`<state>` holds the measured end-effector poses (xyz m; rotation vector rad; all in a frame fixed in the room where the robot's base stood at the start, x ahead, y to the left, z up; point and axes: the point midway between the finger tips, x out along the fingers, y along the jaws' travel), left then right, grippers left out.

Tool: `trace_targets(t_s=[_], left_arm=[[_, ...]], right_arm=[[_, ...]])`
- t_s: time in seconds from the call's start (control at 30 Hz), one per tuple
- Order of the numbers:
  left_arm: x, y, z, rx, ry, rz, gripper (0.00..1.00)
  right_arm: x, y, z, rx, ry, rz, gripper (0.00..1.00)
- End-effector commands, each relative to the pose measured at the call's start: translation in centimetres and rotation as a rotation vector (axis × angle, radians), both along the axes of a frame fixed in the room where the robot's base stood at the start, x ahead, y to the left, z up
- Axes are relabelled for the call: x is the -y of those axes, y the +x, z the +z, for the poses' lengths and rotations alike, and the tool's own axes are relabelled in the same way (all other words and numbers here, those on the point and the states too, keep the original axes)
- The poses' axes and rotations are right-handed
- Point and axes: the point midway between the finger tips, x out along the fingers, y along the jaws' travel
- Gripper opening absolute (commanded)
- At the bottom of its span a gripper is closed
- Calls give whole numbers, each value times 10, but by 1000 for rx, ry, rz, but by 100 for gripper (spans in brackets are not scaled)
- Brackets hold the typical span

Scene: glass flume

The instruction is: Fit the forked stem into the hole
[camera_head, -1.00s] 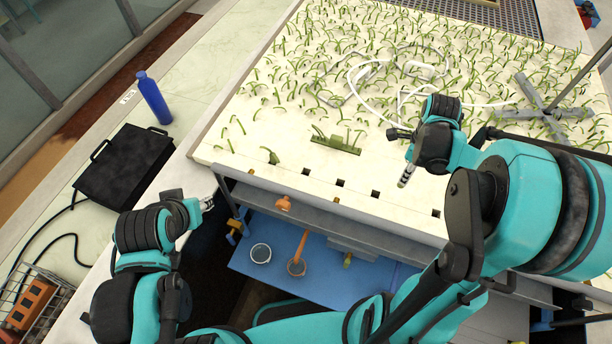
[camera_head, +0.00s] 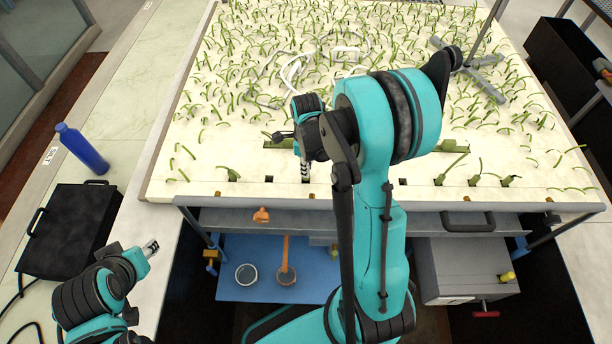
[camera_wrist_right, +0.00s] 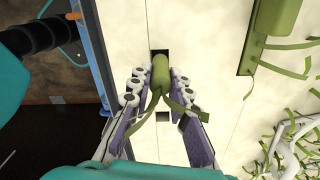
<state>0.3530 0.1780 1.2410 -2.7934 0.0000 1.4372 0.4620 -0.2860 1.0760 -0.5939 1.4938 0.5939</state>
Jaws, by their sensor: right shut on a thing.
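The green forked stem (camera_wrist_right: 161,76) has a thick rounded base and thin curling prongs. In the right wrist view my right gripper (camera_wrist_right: 158,84) is shut around its base. The base end overlaps a square dark hole (camera_wrist_right: 158,53); I cannot tell whether it has entered. A second hole (camera_wrist_right: 163,117) shows below the stem, between the fingers. In the head view my right gripper (camera_head: 305,172) is at the front row of holes in the pale board (camera_head: 250,150), and the stem cannot be made out. My left gripper (camera_head: 150,247) is off the board at lower left; its opening is unclear.
Several green stems (camera_head: 474,180) stand in the board's front row, and many seedlings cover its back. A green block (camera_wrist_right: 272,20) lies right of the stem in the wrist view. A grey cross-shaped stand (camera_head: 480,66) is at back right.

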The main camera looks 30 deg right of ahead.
Motion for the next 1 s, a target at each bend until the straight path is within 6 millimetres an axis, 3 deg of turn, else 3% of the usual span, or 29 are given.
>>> trace_targets(t_s=[0.3, 0.73, 0.77, 0.8, 1.0], left_arm=[[0, 0, -26, 0, 0, 0, 39], [0, 0, -30, 0, 0, 0, 39], [0, 0, -28, 0, 0, 0, 39], [0, 0, -28, 0, 0, 0, 39], [0, 0, -28, 0, 0, 0, 39]], right_arm=[[-1, 1, -40, 0, 0, 0, 0], [-1, 0, -45, 0, 0, 0, 0], [-1, 0, -44, 0, 0, 0, 26], [-1, 0, -43, 0, 0, 0, 37], [-1, 0, -43, 0, 0, 0, 39]])
